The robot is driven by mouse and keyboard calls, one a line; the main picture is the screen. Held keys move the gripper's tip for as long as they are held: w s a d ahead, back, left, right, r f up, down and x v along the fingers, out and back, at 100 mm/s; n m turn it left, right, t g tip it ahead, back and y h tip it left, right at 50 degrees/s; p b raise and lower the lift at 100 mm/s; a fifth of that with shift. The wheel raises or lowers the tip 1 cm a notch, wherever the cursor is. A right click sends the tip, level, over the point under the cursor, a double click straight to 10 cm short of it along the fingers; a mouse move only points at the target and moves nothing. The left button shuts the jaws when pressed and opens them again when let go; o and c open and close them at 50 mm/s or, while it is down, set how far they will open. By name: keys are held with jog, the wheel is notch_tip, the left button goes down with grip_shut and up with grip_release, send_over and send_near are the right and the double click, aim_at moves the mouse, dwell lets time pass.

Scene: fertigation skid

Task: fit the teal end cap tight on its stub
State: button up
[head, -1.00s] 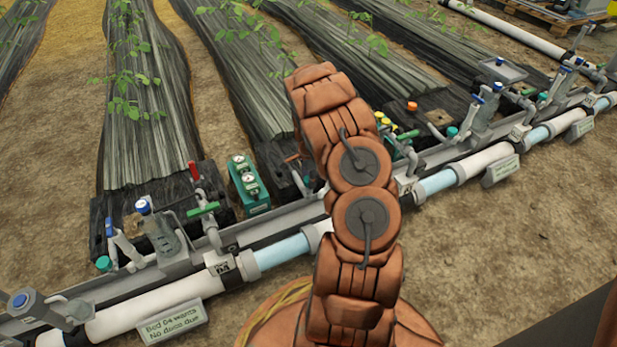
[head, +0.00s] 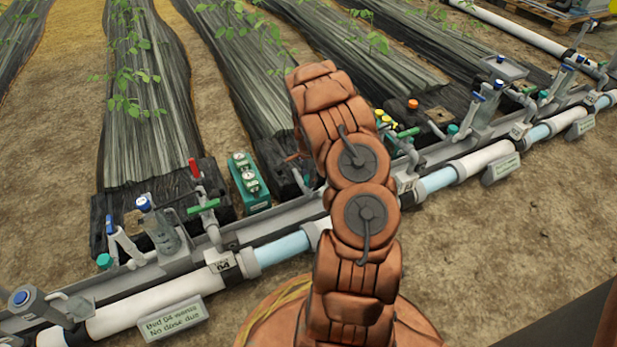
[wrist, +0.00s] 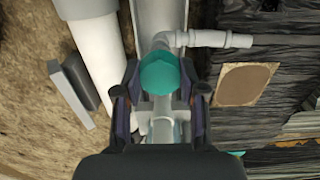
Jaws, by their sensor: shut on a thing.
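In the wrist view the teal end cap (wrist: 159,72) sits between the two dark fingers of my gripper (wrist: 160,84), which are shut on it. A grey pipe fitting lies just beyond and beneath the cap. The stub under the cap is hidden, so I cannot tell how far the cap is seated or whether it is straight. In the head view my arm hides my gripper and this cap.
A grey side pipe (wrist: 215,39) runs right just beyond the cap. The white main pipe (wrist: 97,50) and a dark sign plate (wrist: 76,86) lie left.

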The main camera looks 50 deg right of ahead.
jog(key=shift+f, duration=0.8)
dwell(0.4)
jog(key=o, duration=0.6)
jog(key=shift+f+b, duration=0.3)
jog(key=shift+f, duration=0.05)
dwell(0.5)
jog(key=shift+c, duration=0.5)
jog(key=c, duration=0.4)
jog(key=shift+f, duration=0.1)
